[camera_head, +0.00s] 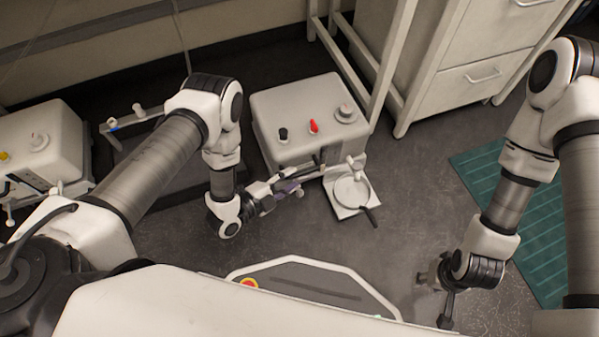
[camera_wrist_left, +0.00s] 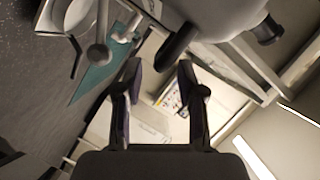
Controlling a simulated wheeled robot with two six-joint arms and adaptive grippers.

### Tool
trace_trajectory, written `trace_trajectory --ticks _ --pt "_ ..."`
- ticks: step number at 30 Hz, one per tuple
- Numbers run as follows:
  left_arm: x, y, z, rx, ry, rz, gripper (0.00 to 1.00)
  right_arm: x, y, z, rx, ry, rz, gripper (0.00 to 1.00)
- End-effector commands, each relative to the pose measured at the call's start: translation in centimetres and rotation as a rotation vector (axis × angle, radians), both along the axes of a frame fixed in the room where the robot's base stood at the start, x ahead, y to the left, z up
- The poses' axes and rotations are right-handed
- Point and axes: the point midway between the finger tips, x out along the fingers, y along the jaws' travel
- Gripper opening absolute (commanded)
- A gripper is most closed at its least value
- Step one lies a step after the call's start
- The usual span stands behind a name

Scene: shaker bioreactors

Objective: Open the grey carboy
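The grey carboy (camera_head: 300,120) is a pale box standing on the floor at the centre of the head view. Its top carries a black cap, a red cap and a round grey cap (camera_head: 346,112). My left gripper (camera_head: 303,175) is low at its front side, close to a dark handle. In the left wrist view the carboy (camera_wrist_left: 220,12) fills the top edge, and the dark handle (camera_wrist_left: 177,47) shows just beyond the fingertips. The fingers (camera_wrist_left: 160,75) are apart with nothing between them.
A white scale-like plate (camera_head: 341,208) with a round dish lies in front of the carboy. A second carboy (camera_head: 45,140) stands at the left. A white cabinet (camera_head: 470,80) and frame stand behind. A green mat (camera_head: 480,185) lies at the right; floor between is clear.

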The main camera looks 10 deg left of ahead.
Motion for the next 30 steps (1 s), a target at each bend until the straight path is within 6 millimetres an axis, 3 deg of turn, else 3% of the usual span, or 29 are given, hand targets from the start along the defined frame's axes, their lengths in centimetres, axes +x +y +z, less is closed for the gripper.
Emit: trace_trajectory --ticks 6,10,27,30 --pt "-4.4 3.3 1.1 0.000 0.005 0.005 0.39 0.0 0.0 0.0 0.000 0.000 0.000 0.40" --pt "-5.7 4.2 1.5 0.000 0.003 0.002 0.39 0.0 0.0 0.0 0.000 0.000 0.000 0.40" --pt "-6.0 4.4 1.6 -0.001 0.001 0.000 0.39 0.0 0.0 0.0 0.000 0.000 0.000 0.40" --pt "-5.1 4.3 2.3 0.000 -0.019 -0.001 0.39 0.0 0.0 0.0 0.000 0.000 0.000 0.40"
